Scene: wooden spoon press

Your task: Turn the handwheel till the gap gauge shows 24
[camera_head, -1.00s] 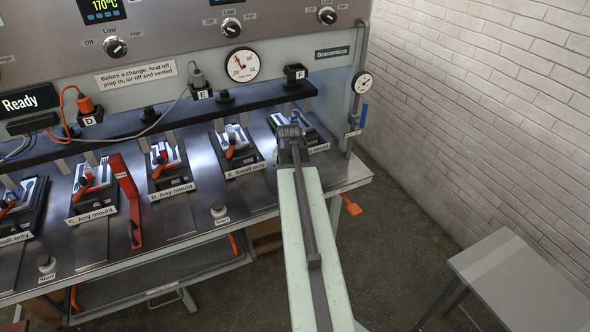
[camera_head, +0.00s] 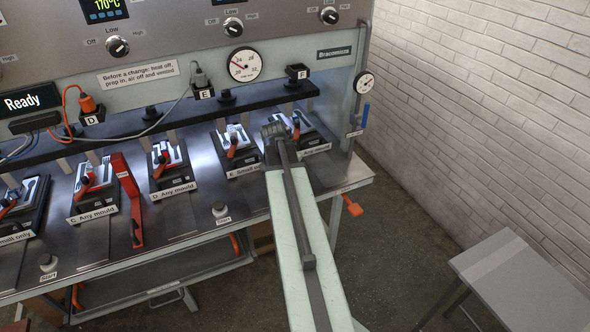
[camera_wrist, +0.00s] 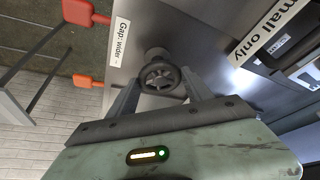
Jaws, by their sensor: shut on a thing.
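In the wrist view the small dark handwheel (camera_wrist: 160,74) sits on a short shaft at the press's front panel. My gripper (camera_wrist: 161,84) is shut on it, with one finger on each side of the wheel. In the head view my gripper (camera_head: 273,133) is at the front right of the press, and the handwheel is hidden behind my arm. The round white gap gauge (camera_head: 245,64) is on the upper panel. Its red needle points up and left; the small figures are hard to read. A "Gap: wider" label (camera_wrist: 121,42) is beside the wheel.
Orange paddles (camera_wrist: 88,81) stick out near the wheel in the wrist view. Several moulds with orange handles, such as the one at D (camera_head: 167,158), line the press bed. A grey table (camera_head: 520,275) stands at lower right. Open floor lies between it and the press.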

